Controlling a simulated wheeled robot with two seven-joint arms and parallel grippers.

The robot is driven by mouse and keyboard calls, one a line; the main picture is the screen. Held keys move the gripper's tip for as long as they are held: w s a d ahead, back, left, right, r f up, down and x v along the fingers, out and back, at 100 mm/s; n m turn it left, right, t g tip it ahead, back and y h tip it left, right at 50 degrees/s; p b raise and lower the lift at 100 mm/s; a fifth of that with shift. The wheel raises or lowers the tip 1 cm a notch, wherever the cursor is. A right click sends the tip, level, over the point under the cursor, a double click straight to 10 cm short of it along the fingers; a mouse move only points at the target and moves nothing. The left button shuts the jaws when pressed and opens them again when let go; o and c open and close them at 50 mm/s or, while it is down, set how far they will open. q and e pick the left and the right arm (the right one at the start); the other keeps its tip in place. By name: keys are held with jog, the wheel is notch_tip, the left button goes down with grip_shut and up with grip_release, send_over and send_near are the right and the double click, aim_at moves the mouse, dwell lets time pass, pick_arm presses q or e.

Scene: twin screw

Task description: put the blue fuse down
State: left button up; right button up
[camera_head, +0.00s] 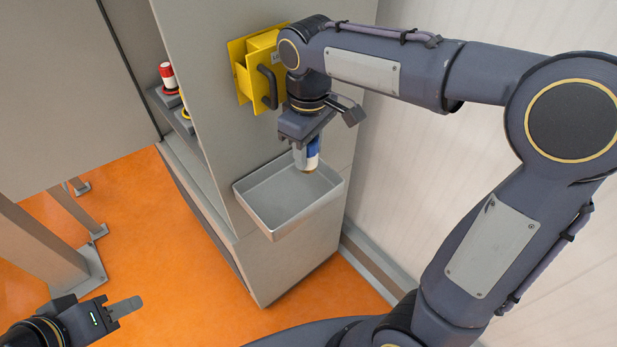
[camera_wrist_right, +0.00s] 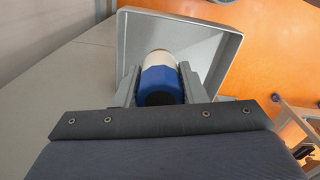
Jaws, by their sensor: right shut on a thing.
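The blue fuse (camera_head: 312,153), blue with a white part, is held by my right gripper (camera_head: 306,157) over the grey metal tray (camera_head: 263,226). In the right wrist view the fuse (camera_wrist_right: 161,82) sits between the two fingers of my right gripper (camera_wrist_right: 158,88), its white end toward the tray (camera_wrist_right: 222,75). I cannot tell whether its lower end touches the tray floor. The tray looks empty otherwise. My left gripper (camera_head: 125,307) is at the bottom left, away from the tray; its fingers overlap in the picture.
A yellow box (camera_head: 243,84) with a dark handle is on the grey cabinet above the tray. A red and white fuse (camera_head: 168,77) stands on a shelf (camera_head: 172,108) at the cabinet's left side, near a yellow ringed piece (camera_head: 185,114). A white wall (camera_head: 440,150) lies to the right.

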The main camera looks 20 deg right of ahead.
notch_tip(320, 180, down, 9)
jog(key=shift+r, duration=0.1)
dwell(0.3)
jog(key=shift+f+b, duration=0.45)
jog(key=shift+f, duration=0.15)
jog(key=o, duration=1.2)
jog(key=shift+c, duration=0.2)
